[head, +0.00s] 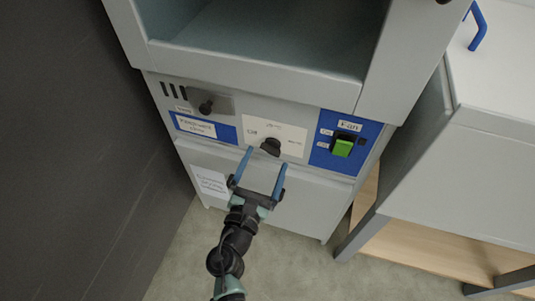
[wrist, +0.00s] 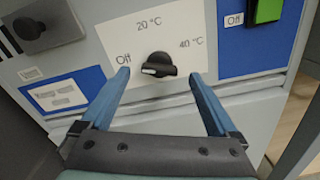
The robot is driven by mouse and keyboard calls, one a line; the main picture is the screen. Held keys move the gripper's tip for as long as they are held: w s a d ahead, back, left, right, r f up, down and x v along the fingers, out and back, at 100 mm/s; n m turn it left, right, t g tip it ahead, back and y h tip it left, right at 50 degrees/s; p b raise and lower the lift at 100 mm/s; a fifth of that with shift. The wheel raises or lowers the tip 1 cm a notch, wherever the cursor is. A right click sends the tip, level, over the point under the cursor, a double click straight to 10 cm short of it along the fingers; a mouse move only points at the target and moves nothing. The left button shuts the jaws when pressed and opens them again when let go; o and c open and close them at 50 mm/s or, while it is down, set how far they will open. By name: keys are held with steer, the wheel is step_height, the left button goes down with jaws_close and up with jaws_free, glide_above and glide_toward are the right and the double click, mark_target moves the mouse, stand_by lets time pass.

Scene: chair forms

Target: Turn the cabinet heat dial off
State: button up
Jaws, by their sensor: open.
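The cabinet heat dial (wrist: 158,66) is a black knob on a white plate marked Off, 20 °C and 40 °C. In the wrist view its white-marked end points left, just below the Off label (wrist: 123,58). The dial also shows in the head view (head: 271,147), on the cabinet's front panel. My gripper (wrist: 160,76) is open, with one blue finger on each side of the dial. Whether the fingers touch it I cannot tell. In the head view my gripper (head: 265,168) reaches up to the panel from below.
A green fan switch (head: 342,147) sits on a blue plate right of the dial. Another black knob (head: 206,107) is to the left. An open cabinet compartment (head: 275,35) lies above. A dark wall (head: 70,150) stands left and a white-topped bench (head: 490,120) right.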

steer(key=p+v, duration=0.1)
steer(key=v, duration=0.9)
steer(key=shift+s, duration=0.2)
steer(key=shift+a, duration=0.1)
